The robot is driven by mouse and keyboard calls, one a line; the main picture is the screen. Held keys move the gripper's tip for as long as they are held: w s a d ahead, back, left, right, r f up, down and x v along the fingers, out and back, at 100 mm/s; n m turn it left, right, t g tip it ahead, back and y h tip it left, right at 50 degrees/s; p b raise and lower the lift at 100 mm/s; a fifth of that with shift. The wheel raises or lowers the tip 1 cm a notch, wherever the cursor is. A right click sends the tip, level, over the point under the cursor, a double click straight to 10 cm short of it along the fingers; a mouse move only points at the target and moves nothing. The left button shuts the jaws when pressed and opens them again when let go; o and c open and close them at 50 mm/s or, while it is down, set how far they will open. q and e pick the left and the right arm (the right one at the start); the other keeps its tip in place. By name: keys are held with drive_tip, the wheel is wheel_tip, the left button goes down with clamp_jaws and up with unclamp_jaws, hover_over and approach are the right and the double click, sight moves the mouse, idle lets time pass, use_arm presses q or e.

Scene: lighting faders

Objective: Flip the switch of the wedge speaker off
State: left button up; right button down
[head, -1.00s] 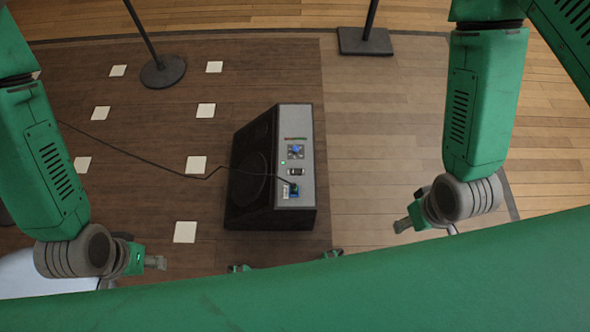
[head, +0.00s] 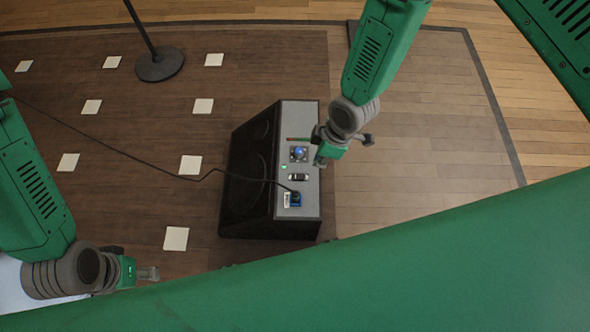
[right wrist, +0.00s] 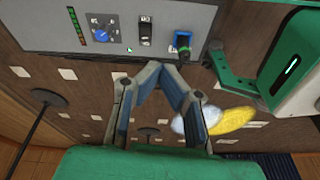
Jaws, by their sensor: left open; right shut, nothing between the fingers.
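The wedge speaker (head: 249,165) is a black box with a grey side panel (head: 310,215), standing on the dark floor in the head view. The panel carries a small black switch (head: 299,177) between a blue knob (head: 299,153) and a blue plug (head: 293,199). A green light (head: 284,167) glows beside the switch. My right gripper (head: 321,160) is over the panel's right edge, shut and empty. In the right wrist view its fingertips (right wrist: 158,68) meet below the switch (right wrist: 145,28), apart from it. My left gripper (head: 148,273) is open at lower left, away from the speaker.
A black cable (head: 125,158) runs from the plug leftward across the floor. A stand's round base (head: 160,65) is behind the speaker. White floor squares (head: 190,165) lie to its left. The wooden floor (head: 420,140) to its right is clear.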

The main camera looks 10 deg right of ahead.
drive_tip(key=w, duration=0.1)
drive_tip(key=w+a+n, duration=0.1)
drive_tip(key=shift+w+a+f+n, duration=0.15)
drive_tip(key=shift+w+a+n, duration=0.15)
drive_tip(key=shift+w, duration=0.1)
drive_tip(key=shift+f, duration=0.1)
